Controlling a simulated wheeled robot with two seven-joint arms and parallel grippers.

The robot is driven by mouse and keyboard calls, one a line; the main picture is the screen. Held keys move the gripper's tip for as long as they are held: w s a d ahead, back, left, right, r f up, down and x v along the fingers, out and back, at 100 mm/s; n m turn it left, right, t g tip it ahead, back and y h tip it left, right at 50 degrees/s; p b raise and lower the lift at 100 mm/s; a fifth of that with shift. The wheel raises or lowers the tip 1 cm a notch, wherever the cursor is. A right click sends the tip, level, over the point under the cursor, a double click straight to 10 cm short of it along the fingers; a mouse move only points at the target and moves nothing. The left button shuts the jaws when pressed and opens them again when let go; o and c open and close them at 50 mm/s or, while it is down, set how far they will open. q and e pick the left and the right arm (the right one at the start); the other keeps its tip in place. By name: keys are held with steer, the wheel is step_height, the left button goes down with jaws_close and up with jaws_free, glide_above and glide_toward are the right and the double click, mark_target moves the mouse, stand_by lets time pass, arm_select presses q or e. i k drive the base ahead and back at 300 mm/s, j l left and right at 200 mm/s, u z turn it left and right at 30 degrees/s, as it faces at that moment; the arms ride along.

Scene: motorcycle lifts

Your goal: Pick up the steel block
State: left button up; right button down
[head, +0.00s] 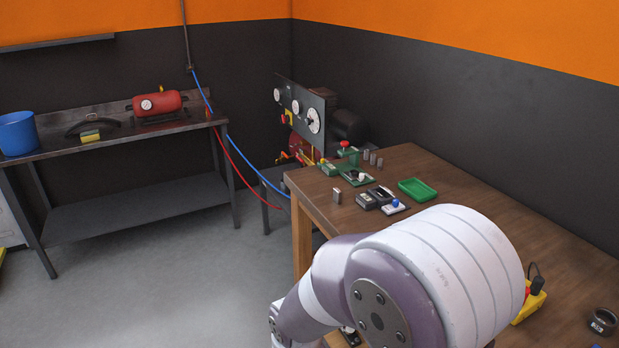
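A small grey block (337,195), which looks like steel, stands upright near the left edge of the wooden table (435,165). Several similar small grey pieces (373,158) stand farther back, beside a green fixture. From here I cannot tell for certain which one is the steel block. A large white and mauve link of my own arm fills the lower right and hides the near part of the table. Neither of my grippers shows in the head view.
Near the front block are dark devices (367,200), a white device with a blue knob (395,206) and a green tray (417,189). A gauge panel (300,110) stands behind. A metal bench (120,125) is at left. Open floor (170,270) lies between.

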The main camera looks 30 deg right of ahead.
mark_target(338, 195)
steer(key=i+z, duration=0.2)
steer(key=i, duration=0.3)
steer(key=i+j+z, duration=0.2)
steer(key=i, duration=0.3)
steer(key=i+j+z, duration=0.2)
steer(key=i, duration=0.3)
